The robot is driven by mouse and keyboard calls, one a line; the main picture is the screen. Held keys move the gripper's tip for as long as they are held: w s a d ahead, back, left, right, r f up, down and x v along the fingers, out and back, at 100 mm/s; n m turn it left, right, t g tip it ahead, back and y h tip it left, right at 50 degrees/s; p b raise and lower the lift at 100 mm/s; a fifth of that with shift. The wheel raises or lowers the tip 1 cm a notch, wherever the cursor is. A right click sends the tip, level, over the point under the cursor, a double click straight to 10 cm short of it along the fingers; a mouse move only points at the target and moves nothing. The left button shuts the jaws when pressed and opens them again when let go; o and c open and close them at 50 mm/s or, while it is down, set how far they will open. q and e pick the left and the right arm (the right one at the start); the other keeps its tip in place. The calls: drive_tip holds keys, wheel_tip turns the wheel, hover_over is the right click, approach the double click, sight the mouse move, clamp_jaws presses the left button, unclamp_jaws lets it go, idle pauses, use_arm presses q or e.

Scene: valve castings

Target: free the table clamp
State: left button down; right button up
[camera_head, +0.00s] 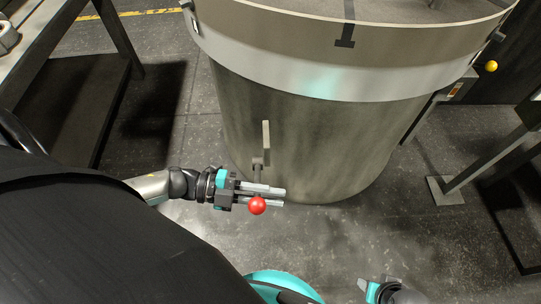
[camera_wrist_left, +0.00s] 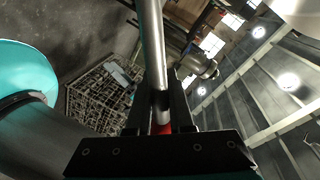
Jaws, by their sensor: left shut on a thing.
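The table clamp's lever is a metal rod (camera_head: 258,172) with a red ball knob (camera_head: 257,206) at its lower end. It hangs from a flat grey upright bar (camera_head: 266,137) in front of the big round machine's side. My left gripper (camera_head: 281,196) is shut on the rod just above the red knob. In the left wrist view the rod (camera_wrist_left: 152,45) runs down between the fingers of my left gripper (camera_wrist_left: 163,92), and a sliver of the red knob (camera_wrist_left: 165,128) shows behind them. My right gripper (camera_head: 368,288) is partly in view at the bottom edge; its jaw opening is unclear.
The large round machine (camera_head: 290,130) with a pale rim band fills the middle. A yellow ball knob (camera_head: 491,66) sticks out at its right. A dark table (camera_head: 50,50) stands left, and a metal stand (camera_head: 470,175) right. Open floor (camera_head: 330,235) lies in front.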

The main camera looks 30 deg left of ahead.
use_arm(q)
drive_tip(key=shift+s+d+f+m, duration=0.2)
drive_tip(key=shift+s+f+m, duration=0.25)
drive_tip(key=shift+f, duration=0.3)
use_arm(e)
drive_tip(key=shift+w+r, duration=0.15)
drive_tip(key=shift+r, duration=0.05)
use_arm(q)
drive_tip(key=shift+f, duration=0.1)
drive_tip(key=c, duration=0.8)
unclamp_jaws()
drive_tip(key=shift+w, duration=0.1)
drive_tip(key=shift+r, duration=0.2)
drive_tip(key=shift+p+v, duration=1)
drive_tip(key=shift+v, duration=6.6)
use_arm(e)
drive_tip(key=shift+g, duration=0.4)
drive_tip(key=shift+s+d+f, duration=0.1)
drive_tip(key=shift+s+f, duration=0.55)
drive_tip(key=shift+f, duration=0.35)
drive_tip(key=shift+s+d+f, duration=0.1)
drive_tip(key=shift+s+f, duration=0.5)
drive_tip(key=shift+f, duration=0.35)
